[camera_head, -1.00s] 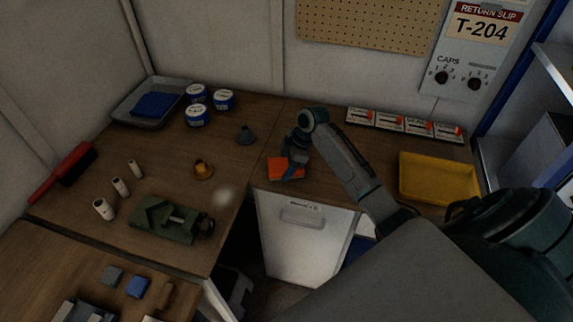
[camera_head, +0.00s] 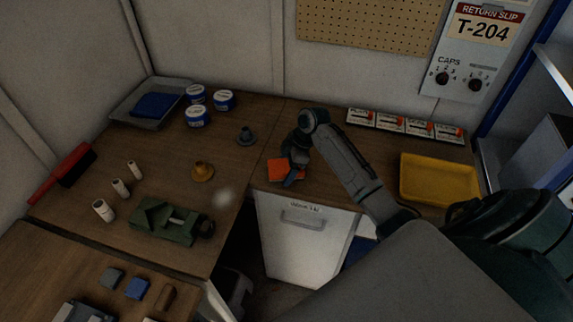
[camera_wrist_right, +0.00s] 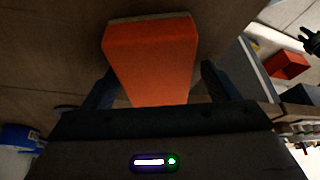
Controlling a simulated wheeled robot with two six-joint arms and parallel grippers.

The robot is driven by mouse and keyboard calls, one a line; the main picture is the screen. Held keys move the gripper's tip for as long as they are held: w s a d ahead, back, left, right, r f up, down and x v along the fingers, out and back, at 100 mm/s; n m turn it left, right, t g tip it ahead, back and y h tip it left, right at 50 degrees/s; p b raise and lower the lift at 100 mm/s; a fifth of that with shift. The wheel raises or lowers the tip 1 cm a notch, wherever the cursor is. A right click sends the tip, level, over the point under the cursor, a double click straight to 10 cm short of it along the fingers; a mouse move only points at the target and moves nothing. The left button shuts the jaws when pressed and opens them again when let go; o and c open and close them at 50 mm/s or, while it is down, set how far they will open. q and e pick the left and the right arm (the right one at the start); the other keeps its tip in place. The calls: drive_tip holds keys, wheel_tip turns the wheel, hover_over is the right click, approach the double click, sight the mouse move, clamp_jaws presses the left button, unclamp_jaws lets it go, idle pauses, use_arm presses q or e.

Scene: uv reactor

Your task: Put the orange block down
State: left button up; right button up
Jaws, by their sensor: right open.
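The orange block (camera_head: 280,169) lies on the wooden bench top near its front edge, above the white cabinet. My right gripper (camera_head: 291,171) is over the block and hides part of it in the head view. In the right wrist view the block (camera_wrist_right: 152,55) is between the two dark fingers of my right gripper (camera_wrist_right: 155,90), with a gap on each side. The right gripper is open. My left gripper does not show.
A yellow tray (camera_head: 437,181) stands to the right, with several small boxes (camera_head: 390,123) behind it. The bench front edge is close to the block.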

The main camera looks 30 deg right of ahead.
drive_tip(key=b+v, duration=0.3)
drive_tip(key=v, duration=0.7)
drive_tip(key=shift+d+r, duration=0.25)
drive_tip(key=shift+b+v, duration=0.3)
drive_tip(key=shift+v, duration=0.45)
drive_tip(key=shift+a+f, duration=0.1)
